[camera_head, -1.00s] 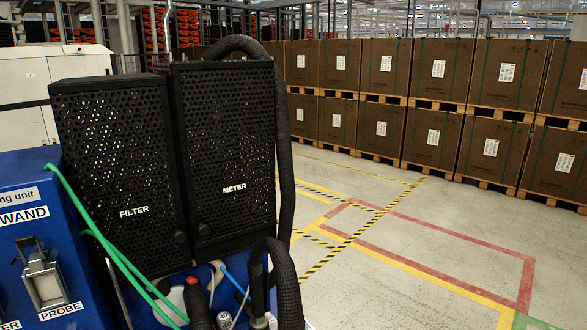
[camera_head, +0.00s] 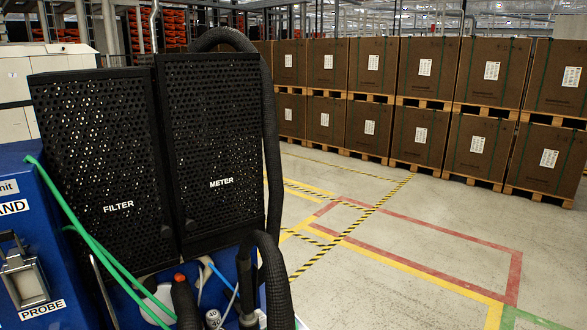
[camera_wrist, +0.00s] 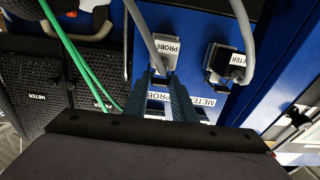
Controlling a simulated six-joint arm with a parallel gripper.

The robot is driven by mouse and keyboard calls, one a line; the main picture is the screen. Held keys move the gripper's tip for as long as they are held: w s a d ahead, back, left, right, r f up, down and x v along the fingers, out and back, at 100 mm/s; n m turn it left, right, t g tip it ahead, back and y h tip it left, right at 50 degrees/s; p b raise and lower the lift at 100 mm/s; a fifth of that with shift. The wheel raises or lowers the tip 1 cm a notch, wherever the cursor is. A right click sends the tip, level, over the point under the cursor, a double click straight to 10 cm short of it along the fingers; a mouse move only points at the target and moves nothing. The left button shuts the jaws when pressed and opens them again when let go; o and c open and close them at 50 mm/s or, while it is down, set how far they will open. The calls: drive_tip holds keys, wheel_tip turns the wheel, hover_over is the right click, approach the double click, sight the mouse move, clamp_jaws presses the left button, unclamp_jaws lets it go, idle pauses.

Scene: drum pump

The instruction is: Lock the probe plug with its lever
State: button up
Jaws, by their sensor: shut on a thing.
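In the wrist view, which is upside down, the probe plug (camera_wrist: 164,52) sits at the blue panel with a white PROBE tag and a grey cable. My gripper (camera_wrist: 163,76) reaches the plug's label-side end with its blue-grey fingers close together. They appear shut on the plug's lever, which they mostly hide; its exact angle cannot be told. The panel's PROBE label is partly covered by the fingers. The head view shows the panel's PROBE label (camera_head: 42,309) at lower left, but neither my gripper nor the probe plug.
The METER plug (camera_wrist: 222,63) stands close to the right of the probe plug in the wrist view. Green hoses (camera_wrist: 80,58) hang to the left. In the head view, a metal latch (camera_head: 25,280) is above the PROBE label. Black FILTER (camera_head: 105,175) and METER (camera_head: 213,145) boxes stand beside the blue unit.

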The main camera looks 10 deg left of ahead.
drive_tip(key=shift+f+b, duration=0.2)
drive_tip(key=shift+b, duration=0.8)
drive_tip(key=o, duration=0.8)
drive_tip(key=shift+s+r, duration=0.1)
drive_tip(key=shift+r+p+v, duration=0.3)
drive_tip(key=shift+p+v, duration=0.05)
drive_tip(key=shift+v, duration=1.3)
drive_tip(key=shift+r+p+v, duration=0.3)
drive_tip(key=shift+p+v, duration=0.1)
drive_tip(key=shift+v, duration=1.25)
drive_tip(key=shift+r+p+v, duration=0.25)
drive_tip(key=shift+p+v, duration=0.1)
drive_tip(key=shift+v, duration=1.3)
